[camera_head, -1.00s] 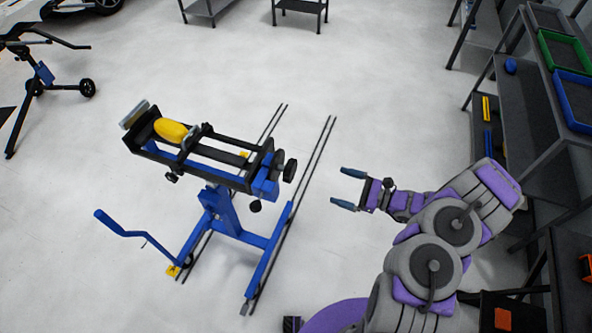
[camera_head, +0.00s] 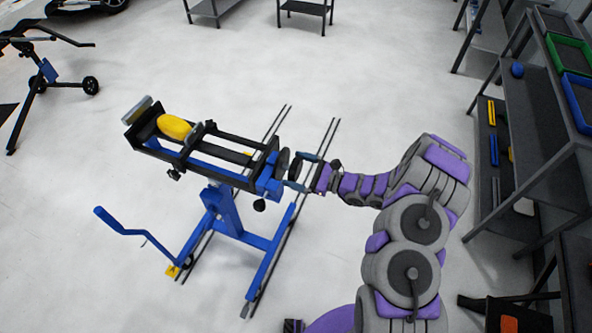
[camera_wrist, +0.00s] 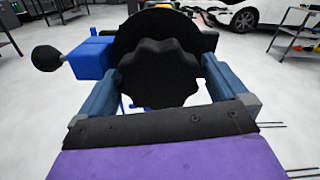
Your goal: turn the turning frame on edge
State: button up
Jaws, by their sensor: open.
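The turning frame (camera_head: 190,158) is a black rectangular frame on a blue wheeled stand (camera_head: 228,222). It lies roughly flat, tilted a little, with a yellow rounded part (camera_head: 174,127) clamped near its far left end. A black lobed knob (camera_wrist: 160,72) is at the frame's right end. My gripper (camera_head: 300,171) is at that end, and in the wrist view its two blue fingers (camera_wrist: 160,85) stand open on either side of the knob. I cannot tell whether the fingers touch it.
A blue crank handle (camera_head: 125,224) sticks out to the left of the stand. Dark floor rails (camera_head: 318,150) run beside it. A shelf (camera_head: 540,110) with green and blue bins stands at right. Another blue stand (camera_head: 45,75) is at upper left. The floor between is clear.

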jog(key=shift+w+a, duration=0.1)
jog(key=shift+a, duration=0.4)
jog(key=shift+d, duration=0.15)
jog(key=shift+c, duration=0.3)
jog(key=shift+c, duration=0.7)
jog(key=shift+d, duration=0.1)
jog(key=c, duration=1.1)
